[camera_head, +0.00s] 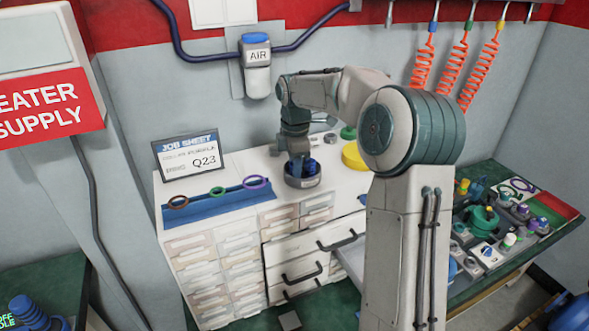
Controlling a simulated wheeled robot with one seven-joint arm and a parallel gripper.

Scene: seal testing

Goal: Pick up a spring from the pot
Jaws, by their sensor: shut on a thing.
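The pot (304,183) is a round, dark grey container with a pale label. It stands on the white cabinet top near its front edge. My gripper (301,168) points down into the pot's mouth from above. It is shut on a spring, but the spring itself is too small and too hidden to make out. Small dark blue shapes show at the fingers inside the pot's rim, and I cannot tell fingers from contents there. The rest of the pot's inside is hidden by the gripper and the rim.
A blue rack (219,203) with coloured rings and a job sheet stand (188,155) are left of the pot. A yellow round item (353,157) and a green one (348,132) lie to its right. An open drawer (351,262) juts out below. A crowded green bench (550,225) is at right.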

